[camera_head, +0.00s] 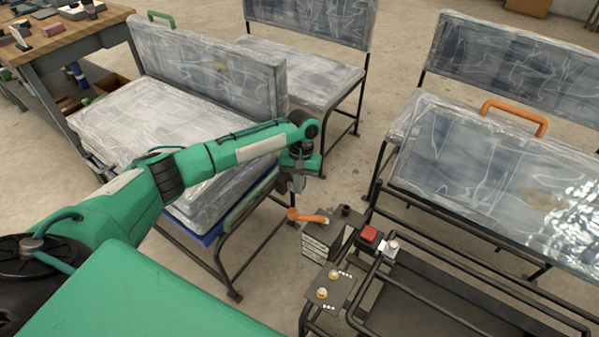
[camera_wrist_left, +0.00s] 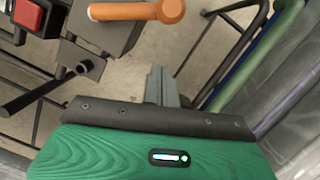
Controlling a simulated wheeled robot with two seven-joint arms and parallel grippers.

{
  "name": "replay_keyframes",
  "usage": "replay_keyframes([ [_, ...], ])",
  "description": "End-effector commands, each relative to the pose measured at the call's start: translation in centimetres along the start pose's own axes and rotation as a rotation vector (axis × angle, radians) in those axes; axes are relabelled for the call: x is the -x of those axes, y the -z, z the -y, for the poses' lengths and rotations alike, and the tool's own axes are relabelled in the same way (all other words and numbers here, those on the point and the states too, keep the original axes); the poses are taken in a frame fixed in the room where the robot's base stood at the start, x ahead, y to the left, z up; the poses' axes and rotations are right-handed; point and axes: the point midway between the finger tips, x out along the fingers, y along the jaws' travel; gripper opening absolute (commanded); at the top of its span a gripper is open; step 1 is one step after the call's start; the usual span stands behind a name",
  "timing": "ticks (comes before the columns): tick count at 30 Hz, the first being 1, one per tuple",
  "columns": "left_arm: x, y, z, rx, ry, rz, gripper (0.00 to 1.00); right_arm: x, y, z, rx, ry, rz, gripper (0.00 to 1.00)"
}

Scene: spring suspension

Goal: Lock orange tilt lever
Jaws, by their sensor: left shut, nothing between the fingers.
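The orange tilt lever (camera_head: 308,216) is a short handle with a round end on top of the dark control box (camera_head: 320,236) between the seats. It also shows at the top of the left wrist view (camera_wrist_left: 130,11), lying roughly sideways. My left gripper (camera_head: 296,186) points down above and slightly behind the lever, apart from it. In the left wrist view its fingers (camera_wrist_left: 158,82) are closed together with nothing between them, with a gap of floor between them and the lever. My right gripper is out of view.
A red button (camera_head: 369,233) and a panel with knobs (camera_head: 331,285) sit near the lever. Plastic-wrapped seats stand left and right; the right one has an orange handle (camera_head: 514,112). Black tube frames (camera_head: 440,260) fill the lower right. A wooden workbench (camera_head: 85,35) is at upper left.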

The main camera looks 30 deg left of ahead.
Motion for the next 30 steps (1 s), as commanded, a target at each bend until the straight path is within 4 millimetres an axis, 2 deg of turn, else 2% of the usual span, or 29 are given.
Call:
replay_keyframes([
  [1,-0.7,-0.3,0.1,-0.001,0.001,0.001,0.00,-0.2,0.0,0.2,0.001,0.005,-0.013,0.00],
  [6,-1.0,-2.4,0.1,-0.002,0.001,0.000,0.00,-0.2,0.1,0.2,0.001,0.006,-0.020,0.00],
  [12,-1.3,-3.7,0.1,-0.001,0.001,-0.001,0.00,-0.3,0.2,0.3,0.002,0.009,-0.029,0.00],
  [30,-1.1,-4.0,0.0,0.007,-0.002,0.000,0.00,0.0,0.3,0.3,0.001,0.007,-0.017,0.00],
])
